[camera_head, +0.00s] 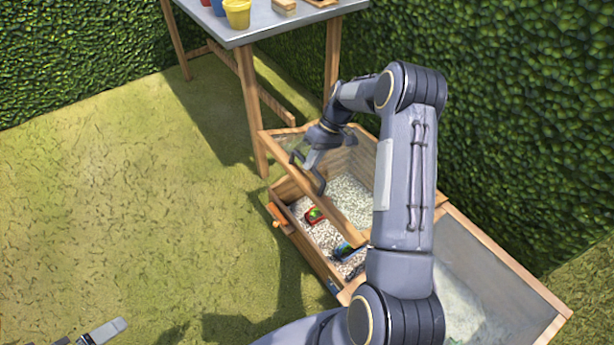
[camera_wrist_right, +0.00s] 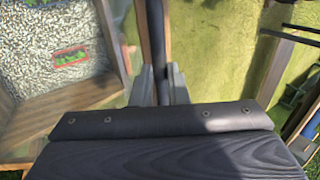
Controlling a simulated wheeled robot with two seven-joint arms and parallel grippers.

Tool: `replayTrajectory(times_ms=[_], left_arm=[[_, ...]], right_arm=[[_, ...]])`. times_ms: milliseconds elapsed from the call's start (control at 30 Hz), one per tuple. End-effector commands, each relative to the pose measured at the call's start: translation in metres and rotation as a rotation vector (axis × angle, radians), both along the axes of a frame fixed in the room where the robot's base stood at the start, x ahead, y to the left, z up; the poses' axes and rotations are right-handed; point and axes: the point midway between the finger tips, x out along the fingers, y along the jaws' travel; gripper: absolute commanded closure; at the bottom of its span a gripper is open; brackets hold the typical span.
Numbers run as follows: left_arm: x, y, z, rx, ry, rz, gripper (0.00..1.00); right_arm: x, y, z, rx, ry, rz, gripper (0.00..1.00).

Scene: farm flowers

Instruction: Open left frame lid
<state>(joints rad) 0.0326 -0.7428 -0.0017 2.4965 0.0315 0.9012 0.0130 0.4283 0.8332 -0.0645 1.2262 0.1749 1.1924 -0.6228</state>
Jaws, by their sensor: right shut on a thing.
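The left frame lid (camera_head: 345,222), a glass pane in a wooden frame, is tilted up and partly open. Its front rail stands above the wooden box, and gravel shows below it. My right gripper (camera_head: 318,180) is at this rail. In the right wrist view its fingers (camera_wrist_right: 159,88) are closed around a narrow dark bar along the lid's edge; I cannot tell if this is a handle or the rail. My left gripper (camera_head: 98,334) only just shows at the bottom left, and its jaw state is unclear.
A red tray with a green plant (camera_head: 314,215) lies on the gravel in the box. An orange part (camera_head: 278,215) sits on the front wall. The right lid (camera_head: 515,280) lies closed. A table (camera_head: 270,22) with a yellow pot (camera_head: 237,14) stands behind. Grass at left is clear.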

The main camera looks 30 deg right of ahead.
Motion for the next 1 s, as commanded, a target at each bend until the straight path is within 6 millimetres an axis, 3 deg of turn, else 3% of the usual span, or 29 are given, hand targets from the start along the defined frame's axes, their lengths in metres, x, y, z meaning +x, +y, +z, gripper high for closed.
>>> replayTrajectory(times_ms=[33, 100, 400, 633, 1000], left_arm=[[0.000, 0.000, 0.018, 0.000, 0.000, 0.000, 0.00], [0.000, 0.000, 0.029, 0.000, 0.000, 0.000, 0.00], [0.000, 0.000, 0.058, 0.000, 0.000, 0.000, 0.00], [0.000, 0.000, 0.065, 0.000, 0.000, 0.000, 0.00], [0.000, 0.000, 0.065, 0.000, 0.000, 0.000, 0.00]], right_arm=[[0.002, -0.014, 0.026, -0.010, -0.006, -0.006, 1.00], [0.003, -0.028, 0.044, -0.011, -0.007, -0.006, 1.00], [0.005, -0.078, 0.090, -0.019, -0.004, -0.008, 1.00], [0.006, -0.095, 0.099, -0.022, -0.002, -0.010, 1.00], [0.005, -0.096, 0.099, -0.020, 0.001, -0.010, 1.00]])
